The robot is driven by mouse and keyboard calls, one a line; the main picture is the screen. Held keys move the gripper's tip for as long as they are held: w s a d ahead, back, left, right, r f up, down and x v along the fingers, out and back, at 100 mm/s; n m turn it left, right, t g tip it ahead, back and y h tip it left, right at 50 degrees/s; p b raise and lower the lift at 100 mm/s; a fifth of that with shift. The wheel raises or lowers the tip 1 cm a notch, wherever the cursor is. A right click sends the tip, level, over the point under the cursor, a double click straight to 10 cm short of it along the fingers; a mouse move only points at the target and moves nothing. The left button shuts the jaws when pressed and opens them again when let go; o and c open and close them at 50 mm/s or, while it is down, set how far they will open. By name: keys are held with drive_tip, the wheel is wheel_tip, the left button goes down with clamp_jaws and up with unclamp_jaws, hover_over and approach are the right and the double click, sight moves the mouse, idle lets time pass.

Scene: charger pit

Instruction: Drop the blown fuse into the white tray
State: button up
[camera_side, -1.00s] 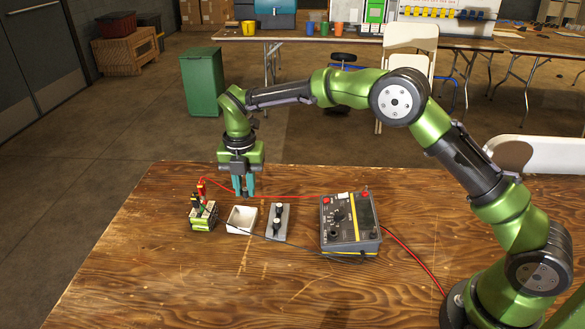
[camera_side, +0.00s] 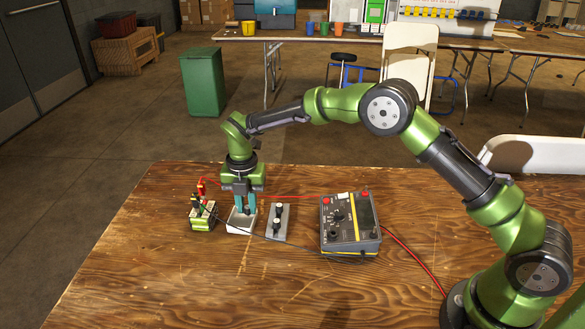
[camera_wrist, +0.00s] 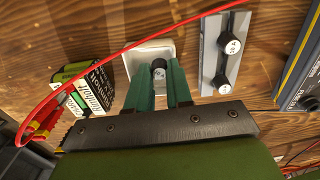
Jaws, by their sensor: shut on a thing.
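The white tray (camera_side: 237,230) sits on the wooden table, left of centre in the side view. It also shows in the wrist view (camera_wrist: 138,57), behind my fingertips. My gripper (camera_side: 242,224) points down, with its teal fingers low over the tray, their tips at or just inside its rim. In the wrist view, my gripper (camera_wrist: 158,78) is shut on a small dark cylinder with a pale end, the fuse (camera_wrist: 158,68), seen against the tray. The fuse is hidden by the fingers in the side view. I cannot tell whether it touches the tray floor.
A grey meter (camera_side: 350,222) sits further right. Red and black leads cross nearby. The table's front is clear.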

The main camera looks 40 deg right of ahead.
drive_tip(key=o, duration=0.9)
wheel_tip(320, 180, up, 17)
drive_tip(key=shift+f, duration=0.1)
